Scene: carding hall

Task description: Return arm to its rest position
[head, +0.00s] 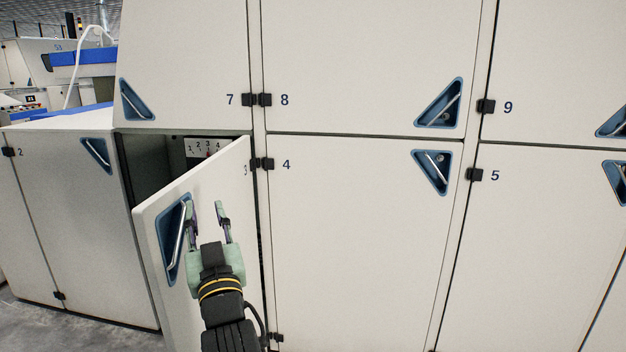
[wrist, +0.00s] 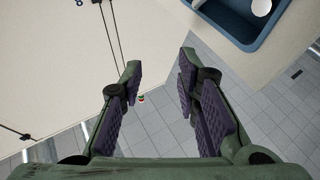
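My gripper (head: 208,212) is green with dark pads. It is in front of the partly open cabinet door numbered 3 (head: 228,215), near that door's blue triangular handle recess (head: 172,245) with its metal bar. In the wrist view my gripper (wrist: 158,75) has its two fingers apart with nothing between them. Grey floor tiles show through the gap. The blue recess (wrist: 232,38) shows at the upper right there, clear of the fingers. Whether a finger touches the door in the head view I cannot tell.
Behind the open door is a dark compartment with a white numbered panel (head: 203,147). Closed doors 4 (head: 350,240), 5 (head: 535,250), 7 (head: 185,60) and 8 (head: 350,60) surround it. A lower cabinet, numbered 2 (head: 75,215), stands at the left. Grey floor (head: 60,330) is free at the lower left.

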